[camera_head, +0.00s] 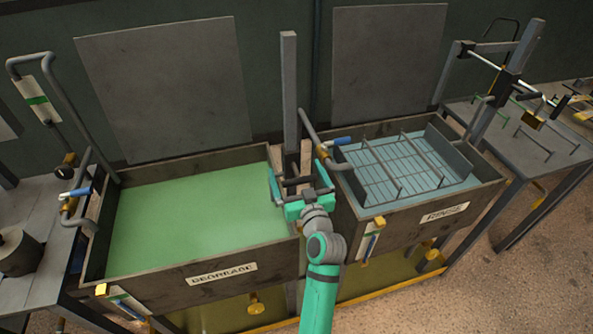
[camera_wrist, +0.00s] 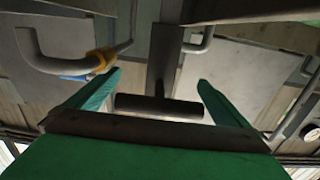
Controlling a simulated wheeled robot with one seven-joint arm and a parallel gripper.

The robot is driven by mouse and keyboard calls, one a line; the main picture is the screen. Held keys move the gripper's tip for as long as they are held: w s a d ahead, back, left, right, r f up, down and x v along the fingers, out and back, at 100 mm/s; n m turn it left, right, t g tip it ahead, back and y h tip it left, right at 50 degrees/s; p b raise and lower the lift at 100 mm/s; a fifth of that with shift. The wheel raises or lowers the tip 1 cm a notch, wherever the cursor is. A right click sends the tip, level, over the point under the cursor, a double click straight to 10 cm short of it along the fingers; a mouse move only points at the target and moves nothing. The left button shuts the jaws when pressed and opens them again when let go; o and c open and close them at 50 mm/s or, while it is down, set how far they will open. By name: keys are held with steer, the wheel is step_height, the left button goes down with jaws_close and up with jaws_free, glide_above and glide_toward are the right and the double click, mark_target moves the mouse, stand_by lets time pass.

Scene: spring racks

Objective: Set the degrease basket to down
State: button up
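The degrease tank (camera_head: 222,273), labelled DEGREASE, stands at left, filled with opaque green liquid (camera_head: 190,215). No basket shows above its surface. A grey upright post (camera_head: 289,90) rises between the two tanks. My gripper (camera_head: 297,178) is in front of the post, near the degrease tank's right rim. In the wrist view my gripper (camera_wrist: 159,77) has its two teal fingers spread. A dark T-shaped bar handle (camera_wrist: 160,107) lies crosswise between them, with a gap at each end. How the handle connects to the basket is hidden.
The rinse tank (camera_head: 445,214) at right holds blue water and a wire basket (camera_head: 385,165). Pipes with a blue-handled valve (camera_head: 335,142) stand between the tanks, close to my gripper. Another blue-handled valve (camera_head: 75,192) is at far left. A rack table (camera_head: 540,140) stands at far right.

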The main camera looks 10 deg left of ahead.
steer(key=shift+r, duration=0.15)
steer(key=shift+s+d, duration=0.25)
steer(key=shift+s, duration=0.1)
steer(key=v, duration=1)
steer(key=shift+w+a, duration=0.1)
steer(key=shift+w, duration=0.05)
